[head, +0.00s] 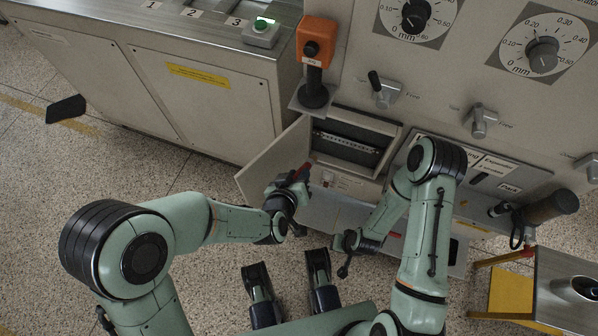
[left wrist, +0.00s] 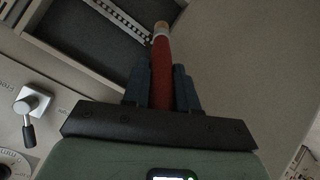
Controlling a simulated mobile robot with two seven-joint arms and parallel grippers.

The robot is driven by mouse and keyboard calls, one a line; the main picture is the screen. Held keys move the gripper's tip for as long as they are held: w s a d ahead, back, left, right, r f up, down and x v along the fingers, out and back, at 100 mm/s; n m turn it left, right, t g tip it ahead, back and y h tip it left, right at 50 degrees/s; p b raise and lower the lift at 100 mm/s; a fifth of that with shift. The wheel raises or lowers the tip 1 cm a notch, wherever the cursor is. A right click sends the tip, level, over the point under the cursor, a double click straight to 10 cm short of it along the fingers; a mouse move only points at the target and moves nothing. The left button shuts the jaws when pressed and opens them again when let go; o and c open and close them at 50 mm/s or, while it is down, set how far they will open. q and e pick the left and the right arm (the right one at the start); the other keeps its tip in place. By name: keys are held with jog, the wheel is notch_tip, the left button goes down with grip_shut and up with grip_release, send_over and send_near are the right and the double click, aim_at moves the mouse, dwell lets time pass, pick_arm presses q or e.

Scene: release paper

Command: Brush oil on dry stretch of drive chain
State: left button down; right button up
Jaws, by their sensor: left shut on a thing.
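My left gripper (head: 294,182) is shut on a brush with a red handle (head: 300,173), in front of the open compartment. In the left wrist view, the brush's red handle (left wrist: 162,80) stands between the two dark fingers of the left gripper (left wrist: 162,72), its pale tip pointing up the picture toward the compartment. The drive chain (head: 345,142) is a light metal strip across the dark compartment; part of it shows in the left wrist view (left wrist: 118,14). I cannot tell its dry stretch. My right gripper (head: 345,258) hangs low, right of the left one; its jaws are unclear.
The compartment's open door (head: 272,158) stands out to the left of the opening. Above are a lever (head: 384,92) and dials (head: 543,54). An orange box (head: 317,42) with a black knob stands at the upper left of the compartment. A metal-topped stand (head: 560,290) is at lower right.

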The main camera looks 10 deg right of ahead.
pick_arm(q)
jog(key=shift+s+a, duration=0.45)
jog(key=shift+s, duration=0.2)
jog(key=shift+s+a, duration=0.4)
jog(key=shift+s, duration=0.2)
pick_arm(e)
jog(key=shift+f, duration=0.2)
dwell(0.6)
